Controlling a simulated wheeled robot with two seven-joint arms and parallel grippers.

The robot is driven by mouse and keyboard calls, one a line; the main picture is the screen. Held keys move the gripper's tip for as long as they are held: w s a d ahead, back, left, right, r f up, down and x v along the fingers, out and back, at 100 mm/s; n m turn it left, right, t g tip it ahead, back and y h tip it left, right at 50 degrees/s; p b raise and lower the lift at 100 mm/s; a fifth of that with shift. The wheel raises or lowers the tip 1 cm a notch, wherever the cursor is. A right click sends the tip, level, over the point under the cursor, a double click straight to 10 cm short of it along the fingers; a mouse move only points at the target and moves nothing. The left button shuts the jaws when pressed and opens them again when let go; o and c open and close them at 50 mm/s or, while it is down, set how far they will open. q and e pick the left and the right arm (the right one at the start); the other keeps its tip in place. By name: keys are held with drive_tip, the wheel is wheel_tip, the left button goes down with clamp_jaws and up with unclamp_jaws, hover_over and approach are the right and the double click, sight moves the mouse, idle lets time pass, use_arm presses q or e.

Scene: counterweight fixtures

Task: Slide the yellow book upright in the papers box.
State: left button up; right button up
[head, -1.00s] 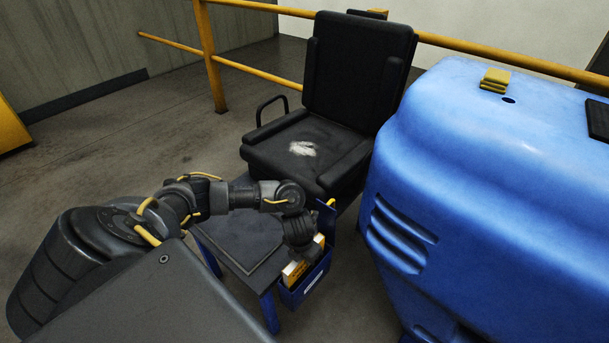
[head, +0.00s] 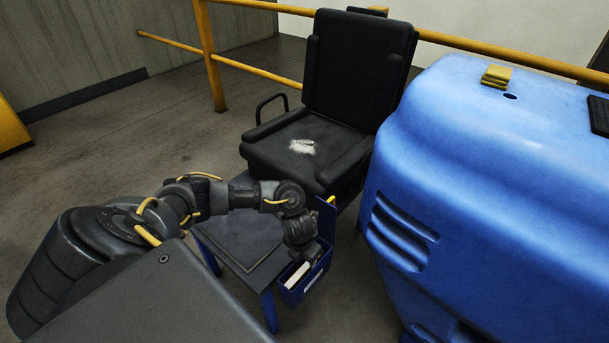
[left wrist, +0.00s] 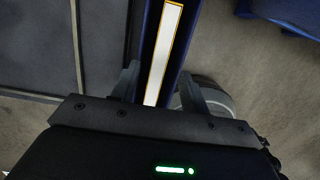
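The yellow book (head: 297,275) stands in the blue papers box (head: 291,297) at the side of the small table. Mostly its white page edge shows. In the left wrist view the book (left wrist: 164,45) is a white strip with a thin yellow border, upright between the box's blue walls (left wrist: 185,45). My left gripper (head: 313,254) is right over the box. In the left wrist view its fingers (left wrist: 158,88) are spread on either side of the book, with gaps between, so it looks open. The book's lower part is hidden in the box. My right gripper is not in view.
The box hangs beside a low blue table with a dark top (head: 238,243). A black seat (head: 300,150) with a worn white patch stands behind. A large blue machine body (head: 480,190) fills the right, with small yellow blocks (head: 496,76) on top. Yellow railings (head: 215,60) run behind.

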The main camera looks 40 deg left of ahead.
use_arm(q)
drive_tip(key=shift+r, duration=0.3)
wheel_tip(320, 180, up, 10)
drive_tip(key=s+p, duration=0.1)
drive_tip(key=p, duration=0.3)
drive_tip(key=shift+s, duration=0.3)
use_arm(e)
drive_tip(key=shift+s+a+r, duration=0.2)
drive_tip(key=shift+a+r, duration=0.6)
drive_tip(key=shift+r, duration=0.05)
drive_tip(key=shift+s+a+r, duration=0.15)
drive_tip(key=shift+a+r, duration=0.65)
